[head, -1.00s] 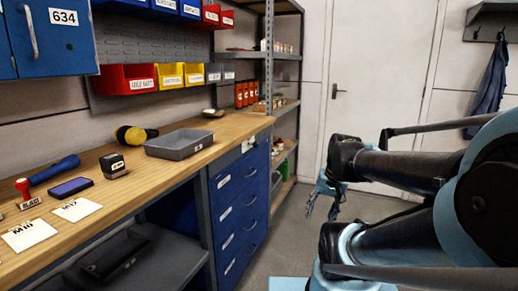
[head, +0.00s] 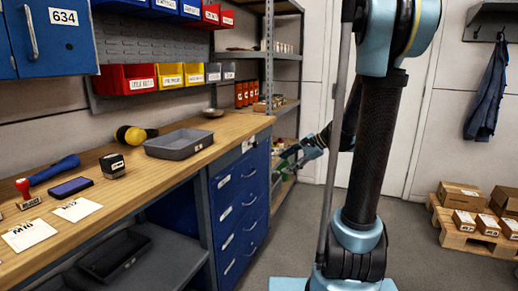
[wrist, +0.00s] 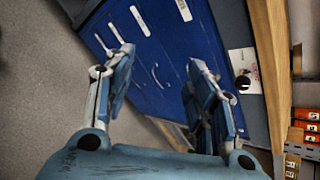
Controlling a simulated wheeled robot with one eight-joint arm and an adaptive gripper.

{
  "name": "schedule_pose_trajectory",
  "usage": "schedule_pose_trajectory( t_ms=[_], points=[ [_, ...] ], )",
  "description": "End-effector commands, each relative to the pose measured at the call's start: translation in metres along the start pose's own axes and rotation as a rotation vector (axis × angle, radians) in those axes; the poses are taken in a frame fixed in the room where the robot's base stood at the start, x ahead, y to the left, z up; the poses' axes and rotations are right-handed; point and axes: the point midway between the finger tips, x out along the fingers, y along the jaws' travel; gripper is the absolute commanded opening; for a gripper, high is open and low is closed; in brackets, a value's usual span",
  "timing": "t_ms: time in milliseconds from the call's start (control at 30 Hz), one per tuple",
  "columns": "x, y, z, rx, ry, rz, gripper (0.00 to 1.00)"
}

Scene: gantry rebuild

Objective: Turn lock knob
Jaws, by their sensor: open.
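A small black knob (wrist: 243,82) sits at the top edge of the blue drawer cabinet (wrist: 165,50), beside a white label, in the wrist view. In the head view the cabinet (head: 240,200) stands under the bench end, with the label plate (head: 248,143) near its top; the knob is too small to make out there. My gripper (wrist: 160,62) is open and empty, with the cabinet front behind its spread fingers. The knob lies just right of the right finger, not between the fingers.
The wooden bench (head: 190,155) carries a grey tray (head: 179,143), stamps and cards. A metal shelf rack (head: 268,60) stands beyond the cabinet. A pallet with boxes (head: 470,232) is at the right. Grey floor is open between.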

Motion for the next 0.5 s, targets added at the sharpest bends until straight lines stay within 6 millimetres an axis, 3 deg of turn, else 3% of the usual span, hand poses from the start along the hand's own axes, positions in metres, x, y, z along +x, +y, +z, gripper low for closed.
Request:
schedule_pose_trajectory(
  t_ms=[200,500],
  points=[
    [0.014,-0.047,-0.026,0.195,-0.119,-0.099,0.51],
    [0.029,-0.098,-0.068,0.458,-0.31,-0.208,0.51]
  ],
)
